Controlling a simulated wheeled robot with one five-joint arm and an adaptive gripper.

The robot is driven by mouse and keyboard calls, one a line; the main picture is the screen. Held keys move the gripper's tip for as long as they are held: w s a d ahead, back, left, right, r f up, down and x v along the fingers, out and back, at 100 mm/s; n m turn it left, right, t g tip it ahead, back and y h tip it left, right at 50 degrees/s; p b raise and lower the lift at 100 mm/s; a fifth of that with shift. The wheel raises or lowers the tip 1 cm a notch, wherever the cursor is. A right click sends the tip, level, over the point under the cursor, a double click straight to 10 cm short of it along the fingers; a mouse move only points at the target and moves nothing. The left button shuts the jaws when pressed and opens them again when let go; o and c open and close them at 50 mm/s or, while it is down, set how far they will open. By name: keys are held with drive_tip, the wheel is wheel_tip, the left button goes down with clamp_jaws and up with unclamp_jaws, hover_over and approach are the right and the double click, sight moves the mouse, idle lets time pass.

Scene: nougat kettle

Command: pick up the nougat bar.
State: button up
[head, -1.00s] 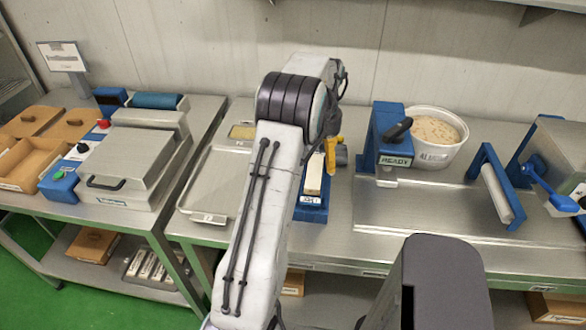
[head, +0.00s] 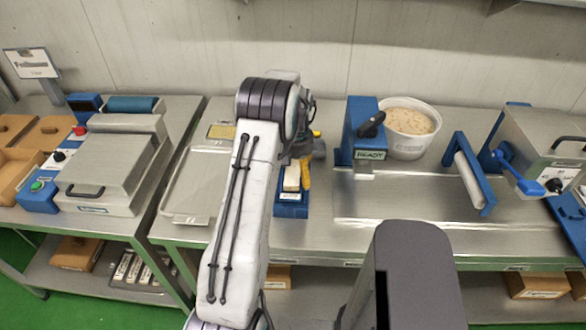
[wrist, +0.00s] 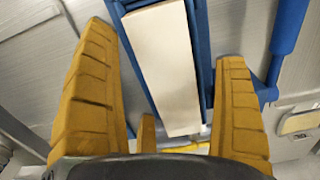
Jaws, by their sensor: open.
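The nougat bar (head: 291,178) is a cream-white block lying lengthwise in a blue holder (head: 291,210) on the steel table. In the wrist view the bar (wrist: 165,65) runs between the blue rails (wrist: 205,50) of its holder. My gripper (head: 303,170) has yellow fingers and hangs over the far part of the bar, which it partly hides in the head view. In the wrist view my gripper (wrist: 165,50) is open, one finger on each side of the bar. I see no clear contact. The height above the bar is hard to judge.
A shallow metal tray (head: 197,190) is left of the holder. A blue press marked READY (head: 366,135) and a white tub (head: 405,145) stand to the right. Further right is a blue-framed roller (head: 470,180). The steel surface between press and roller is clear.

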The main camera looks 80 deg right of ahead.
drive_tip(key=c, duration=1.4)
drive_tip(key=shift+o, duration=0.2)
drive_tip(key=shift+r, duration=0.15)
